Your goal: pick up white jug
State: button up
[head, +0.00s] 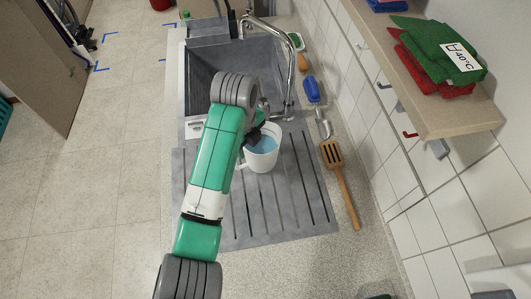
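The white jug (263,162) stands upright on the grey ribbed draining board (292,205), just in front of the sink. Its inside looks light blue, and a bit of its handle shows at its left side. My green and grey arm reaches in from the bottom of the view. My dark gripper (256,136) is at the jug's upper left rim, partly hidden behind my own wrist. I cannot tell whether its fingers touch the jug or whether they are open or shut.
The sink (255,70) with a chrome tap (287,65) lies beyond the jug. A wooden slotted spatula (341,183) and a blue-handled brush (314,97) lie to the right by the tiled wall. A shelf (430,100) with green and red cloths (440,50) juts out at upper right.

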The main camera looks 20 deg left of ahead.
aim_at(249, 157)
jog(key=f, duration=0.4)
jog(key=w+f, duration=0.1)
jog(key=f, duration=0.1)
jog(key=shift+d+f+b, duration=0.1)
jog(key=shift+f+b, duration=0.25)
jog(key=shift+c, duration=0.2)
grip_shut()
jog(key=shift+r, duration=0.1)
dwell(0.8)
